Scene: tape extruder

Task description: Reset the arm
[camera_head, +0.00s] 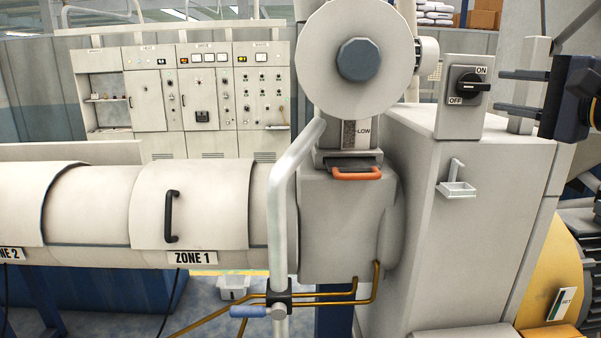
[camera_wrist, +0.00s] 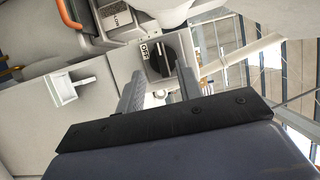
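My gripper (camera_head: 498,91) is at the right of the head view, pointing left, with its two dark fingers apart and nothing between them. The wrist view also shows my gripper (camera_wrist: 161,76) open. A black rotary switch (camera_head: 468,86) with ON and OFF labels sits on a grey plate on the machine housing. Its handle lies about level in the head view, just left of my fingertips. In the wrist view the switch (camera_wrist: 158,52) appears just beyond the fingertips. They look apart from it, but the exact gap is unclear.
The grey machine housing (camera_head: 420,230) stands below the switch, with a small white holder (camera_head: 456,182) on its side. An orange handle (camera_head: 356,174) and a large round hopper part (camera_head: 358,60) are further left. A yellow rounded cover (camera_head: 556,275) is at lower right.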

